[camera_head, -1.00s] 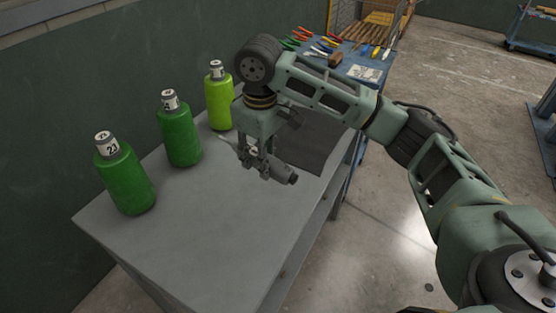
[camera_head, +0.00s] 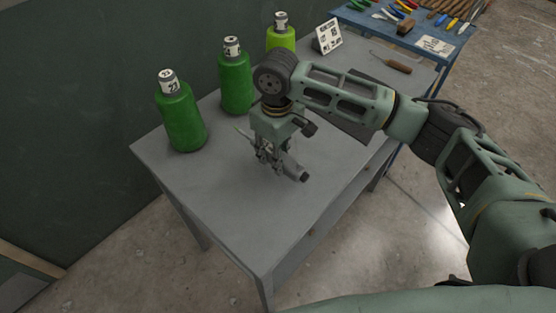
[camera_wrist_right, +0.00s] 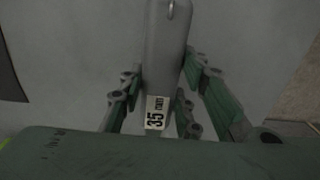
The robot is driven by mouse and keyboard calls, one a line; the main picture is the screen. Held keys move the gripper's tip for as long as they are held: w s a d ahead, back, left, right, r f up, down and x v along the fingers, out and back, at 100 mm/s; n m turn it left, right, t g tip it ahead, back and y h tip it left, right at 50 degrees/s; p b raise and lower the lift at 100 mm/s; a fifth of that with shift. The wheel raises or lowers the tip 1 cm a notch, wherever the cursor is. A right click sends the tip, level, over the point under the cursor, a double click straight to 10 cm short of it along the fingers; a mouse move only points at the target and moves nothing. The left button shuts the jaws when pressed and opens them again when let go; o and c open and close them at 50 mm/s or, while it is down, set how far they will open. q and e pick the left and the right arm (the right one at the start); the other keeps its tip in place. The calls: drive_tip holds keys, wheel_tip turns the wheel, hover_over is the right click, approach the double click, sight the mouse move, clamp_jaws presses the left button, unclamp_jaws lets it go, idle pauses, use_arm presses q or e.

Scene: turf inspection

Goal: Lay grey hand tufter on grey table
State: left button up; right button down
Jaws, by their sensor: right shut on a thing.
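The grey hand tufter (camera_head: 291,167) is in my right gripper (camera_head: 270,158), above or at the surface of the grey table (camera_head: 215,205). In the right wrist view the tufter's grey body (camera_wrist_right: 167,50), with a "35" label, lies between the fingers of my right gripper (camera_wrist_right: 158,100). The gripper is shut on it. I cannot tell whether the tufter touches the table. My left gripper is not in view.
A sign card (camera_head: 327,36), a dark mat (camera_head: 352,120) and a wooden-handled tool (camera_head: 392,63) are farther back. The table's front is clear. A blue tool bench (camera_head: 425,28) stands behind.

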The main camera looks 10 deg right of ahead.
wheel_tip(320, 180, down, 3)
drive_tip(key=shift+f+p, duration=0.15)
drive_tip(key=shift+p, duration=0.2)
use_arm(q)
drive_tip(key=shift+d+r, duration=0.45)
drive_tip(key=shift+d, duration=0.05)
use_arm(e)
drive_tip(key=shift+f, duration=0.2)
drive_tip(key=shift+f, duration=0.15)
drive_tip(key=c, duration=1.3)
unclamp_jaws()
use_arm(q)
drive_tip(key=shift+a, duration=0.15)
use_arm(e)
drive_tip(key=shift+r, duration=0.2)
use_arm(q)
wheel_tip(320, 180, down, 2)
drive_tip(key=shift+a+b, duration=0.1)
drive_tip(key=shift+b, duration=0.9)
use_arm(e)
wheel_tip(320, 180, up, 12)
drive_tip(key=shift+f, duration=0.1)
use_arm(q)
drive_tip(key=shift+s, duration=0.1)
